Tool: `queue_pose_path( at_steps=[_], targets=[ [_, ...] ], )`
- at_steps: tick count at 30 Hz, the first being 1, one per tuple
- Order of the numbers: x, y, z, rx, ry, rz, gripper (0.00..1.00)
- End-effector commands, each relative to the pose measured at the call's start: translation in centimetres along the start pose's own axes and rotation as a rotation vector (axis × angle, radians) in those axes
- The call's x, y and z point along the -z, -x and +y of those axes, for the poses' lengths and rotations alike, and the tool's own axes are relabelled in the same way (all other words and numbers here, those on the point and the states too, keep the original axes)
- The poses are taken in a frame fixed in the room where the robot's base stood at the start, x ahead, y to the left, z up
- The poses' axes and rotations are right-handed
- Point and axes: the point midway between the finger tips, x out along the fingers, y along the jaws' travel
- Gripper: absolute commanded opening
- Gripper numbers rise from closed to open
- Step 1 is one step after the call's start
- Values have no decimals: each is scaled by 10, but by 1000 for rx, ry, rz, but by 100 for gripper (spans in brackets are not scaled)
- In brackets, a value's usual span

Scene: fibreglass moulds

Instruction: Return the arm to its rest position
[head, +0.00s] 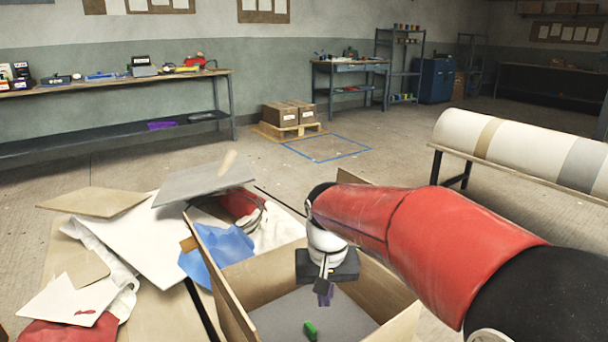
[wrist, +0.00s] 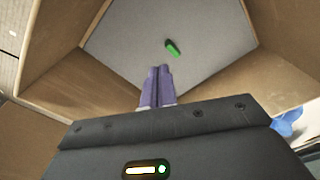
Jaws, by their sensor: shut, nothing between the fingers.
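My red arm reaches in from the right in the head view, bent down at the wrist. My gripper (head: 324,296) points down inside an open wooden box (head: 240,318), above its grey floor. In the wrist view my gripper (wrist: 157,72) shows two purple fingers shut together with nothing between them. A small green object (head: 310,330) lies on the box floor, apart from the fingers. It also shows in the wrist view (wrist: 173,48), beyond the fingertips. My arm hides part of the box's far and right sides.
The box walls stand around my gripper. Left of the box, a bench holds loose sheets (head: 140,238), a blue cloth (head: 220,255) and a red item (head: 238,203). A large roll (head: 530,148) lies on a stand at the right. Open floor (head: 220,150) lies beyond.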

Motion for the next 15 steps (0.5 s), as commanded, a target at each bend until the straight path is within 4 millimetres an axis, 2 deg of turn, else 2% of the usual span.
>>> queue_pose_path(
  at_steps=[1,6,10,15],
  targets=[
    [-15,15,13,1,-11,42,0],
    [-69,44,52,1,-29,169,0],
    [-108,53,73,-4,-42,254,0],
    [-154,53,92,-13,-55,358,0]
  ],
)
